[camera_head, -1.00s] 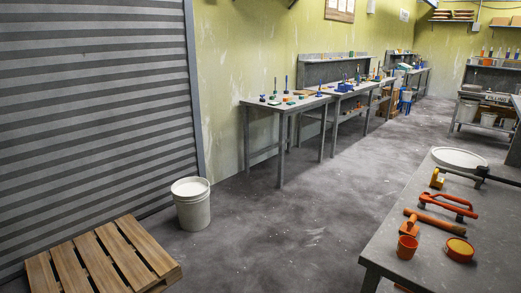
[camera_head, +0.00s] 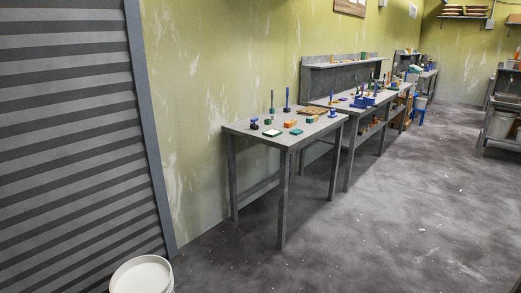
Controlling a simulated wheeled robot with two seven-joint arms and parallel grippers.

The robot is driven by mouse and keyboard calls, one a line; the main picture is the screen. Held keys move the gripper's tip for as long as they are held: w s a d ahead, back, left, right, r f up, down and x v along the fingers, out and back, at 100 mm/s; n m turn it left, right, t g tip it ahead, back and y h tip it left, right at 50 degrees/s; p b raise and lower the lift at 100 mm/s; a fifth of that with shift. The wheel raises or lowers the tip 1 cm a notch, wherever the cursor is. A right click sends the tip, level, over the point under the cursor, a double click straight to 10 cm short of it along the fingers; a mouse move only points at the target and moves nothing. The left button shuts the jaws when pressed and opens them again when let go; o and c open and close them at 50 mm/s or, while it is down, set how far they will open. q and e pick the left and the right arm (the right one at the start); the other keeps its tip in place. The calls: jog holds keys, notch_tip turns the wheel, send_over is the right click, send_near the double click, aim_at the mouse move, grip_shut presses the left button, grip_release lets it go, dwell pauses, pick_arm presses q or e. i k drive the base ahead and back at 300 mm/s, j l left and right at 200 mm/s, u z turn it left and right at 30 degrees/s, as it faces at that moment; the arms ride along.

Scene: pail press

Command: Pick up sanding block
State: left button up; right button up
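Several small items lie on the near grey workbench (camera_head: 249,132) against the wall. Among them are an orange block (camera_head: 291,123), a small green block (camera_head: 296,132) and a flat pale piece with a dark green edge (camera_head: 272,133). One of these may be the sanding block, but they are too small to tell which. Neither of my grippers is in view.
A white bucket (camera_head: 142,276) stands on the floor at the bottom left, near the striped shutter (camera_head: 70,140). More workbenches (camera_head: 365,111) with blue items continue along the wall.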

aim_at(332, 115)
jog(key=i+z, duration=0.1)
jog(key=i, duration=0.45)
jog(key=i+j+z, duration=0.1)
jog(key=i, duration=0.4)
jog(key=i+j+z, duration=0.1)
jog(key=i, duration=0.45)
jog(key=i+j+z, duration=0.1)
jog(key=i, duration=0.4)
jog(key=j, duration=0.1)
